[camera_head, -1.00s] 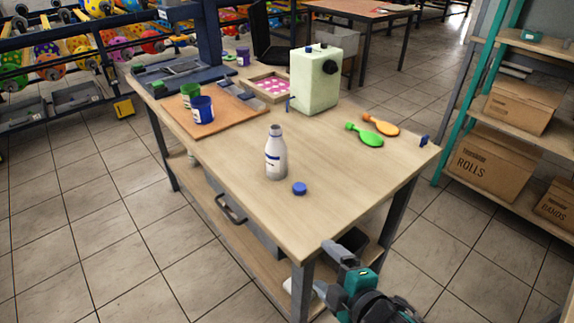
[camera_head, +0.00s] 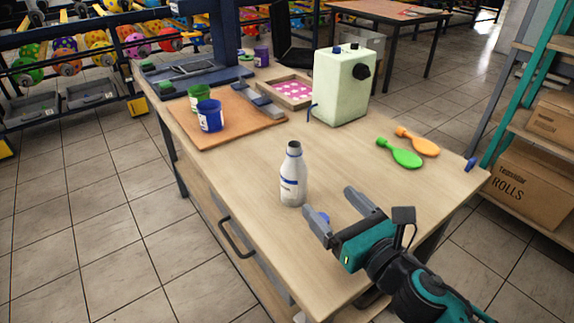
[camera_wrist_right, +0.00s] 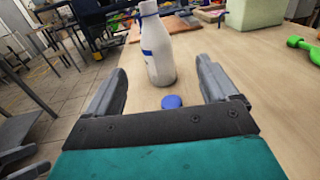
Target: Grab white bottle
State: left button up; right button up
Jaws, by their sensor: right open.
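The white bottle (camera_head: 294,178) stands upright on the wooden table, with a blue band and an uncapped dark mouth. It also shows in the right wrist view (camera_wrist_right: 157,50), ahead of the fingers and between their lines. My right gripper (camera_head: 334,212) is open and empty, to the right of the bottle and apart from it. A blue cap (camera_wrist_right: 172,102) lies on the table between the fingers in the wrist view. In the head view the cap (camera_head: 322,217) is mostly hidden behind a finger. My left gripper is not in view.
A pale green machine (camera_head: 340,88) stands behind the bottle. Green (camera_head: 405,157) and orange (camera_head: 420,143) balloon-shaped pieces lie to the right.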

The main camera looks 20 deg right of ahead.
aim_at(301, 179)
jog(key=shift+w+a+r, duration=0.15)
jog(key=shift+w, duration=0.55)
jog(key=x, duration=0.6)
jog(key=shift+a+f+x, duration=0.1)
jog(key=shift+a+x, duration=0.05)
jog(key=shift+x, duration=0.75)
jog(key=shift+a+f+x, duration=0.15)
jog(key=shift+x, duration=0.75)
jog(key=shift+a+f+x, duration=0.1)
jog(key=shift+a+x, duration=0.05)
jog(key=shift+x, duration=0.75)
jog(key=shift+s, duration=0.2)
jog(key=c, duration=1.2)
